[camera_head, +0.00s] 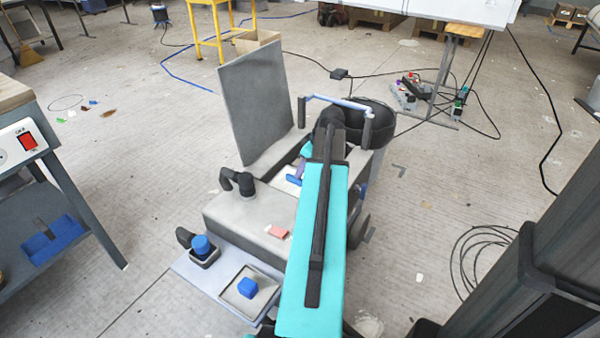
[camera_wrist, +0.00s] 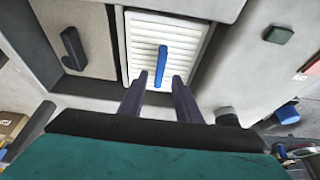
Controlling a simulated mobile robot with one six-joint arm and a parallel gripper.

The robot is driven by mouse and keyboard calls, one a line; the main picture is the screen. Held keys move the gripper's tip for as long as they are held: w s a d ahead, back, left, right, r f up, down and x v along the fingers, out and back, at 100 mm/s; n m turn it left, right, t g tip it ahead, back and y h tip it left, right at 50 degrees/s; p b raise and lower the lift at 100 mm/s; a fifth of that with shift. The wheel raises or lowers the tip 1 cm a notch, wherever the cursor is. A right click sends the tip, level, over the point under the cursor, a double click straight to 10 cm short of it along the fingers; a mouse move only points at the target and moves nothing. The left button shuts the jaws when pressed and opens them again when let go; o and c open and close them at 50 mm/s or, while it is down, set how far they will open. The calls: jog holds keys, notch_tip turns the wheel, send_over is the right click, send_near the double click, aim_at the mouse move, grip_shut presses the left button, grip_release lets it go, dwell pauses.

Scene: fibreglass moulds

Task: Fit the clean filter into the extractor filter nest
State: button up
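A white pleated filter (camera_wrist: 140,40) with a blue handle (camera_wrist: 162,60) lies in a rectangular opening of the grey extractor. In the head view, part of the white filter (camera_head: 293,180) and its blue handle (camera_head: 294,174) show in the opening of the extractor (camera_head: 235,215), partly hidden by my arm. My gripper (camera_wrist: 161,77) is open. Its two dark fingertips are on either side of the lower part of the handle, with gaps between. Whether the filter is fully seated, I cannot tell.
The extractor's grey lid (camera_head: 256,105) stands open. A low shelf (camera_head: 215,283) in front holds a blue-topped cup (camera_head: 202,246) and a tray with a blue block (camera_head: 247,288). A workbench (camera_head: 40,150) stands at left. Cables lie on the floor at right.

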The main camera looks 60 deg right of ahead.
jog(key=p+v, duration=0.1)
jog(key=v, duration=0.6)
jog(key=shift+r+p, duration=0.2)
jog(key=shift+p, duration=0.1)
dwell(0.4)
